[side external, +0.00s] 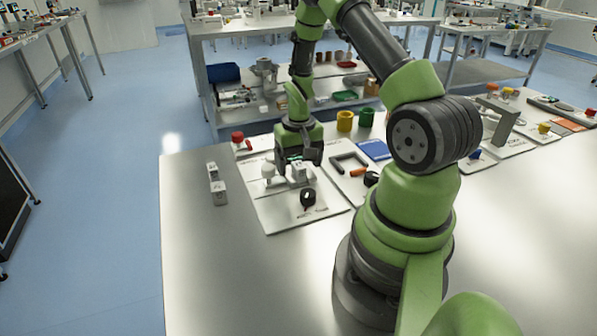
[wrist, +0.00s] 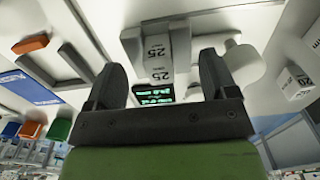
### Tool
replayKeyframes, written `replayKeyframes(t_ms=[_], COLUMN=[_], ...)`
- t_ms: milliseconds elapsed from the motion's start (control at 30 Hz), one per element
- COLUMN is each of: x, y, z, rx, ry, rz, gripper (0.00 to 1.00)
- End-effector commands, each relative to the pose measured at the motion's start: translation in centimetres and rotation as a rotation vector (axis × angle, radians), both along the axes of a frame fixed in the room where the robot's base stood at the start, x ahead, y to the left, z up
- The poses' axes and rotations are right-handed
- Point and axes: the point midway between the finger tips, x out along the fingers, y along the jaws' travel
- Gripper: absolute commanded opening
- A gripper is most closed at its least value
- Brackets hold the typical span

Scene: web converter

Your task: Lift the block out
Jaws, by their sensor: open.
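A pale block marked 25 (wrist: 158,50) shows in the wrist view, between and beyond my two fingers. Grey fixture parts (wrist: 131,42) stand close on both sides of it. My gripper (wrist: 160,78) is open, with one finger to each side of the block's line and a visible gap to it. In the side external view my gripper (side external: 297,158) points down over the white board (side external: 275,215), just above a small pale fixture (side external: 299,172). The block itself is hard to make out there.
Two pale blocks (side external: 219,192) stand on the bare table left of the board; one marked block (wrist: 295,84) shows at right in the wrist view. A white rounded part (side external: 268,170), a black round item (side external: 308,197) and a red-topped item (side external: 238,138) are nearby.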

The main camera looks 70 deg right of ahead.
Motion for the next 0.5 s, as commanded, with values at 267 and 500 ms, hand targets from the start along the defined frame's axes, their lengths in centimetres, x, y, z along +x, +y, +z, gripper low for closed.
replayKeyframes(t_ms=[267,500], x=[-0.01,0.01], y=[-0.01,-0.01], z=[0.02,0.05], rx=[0.000,-0.001], ry=[0.000,-0.001], rz=[0.000,0.000], gripper=[0.37,0.00])
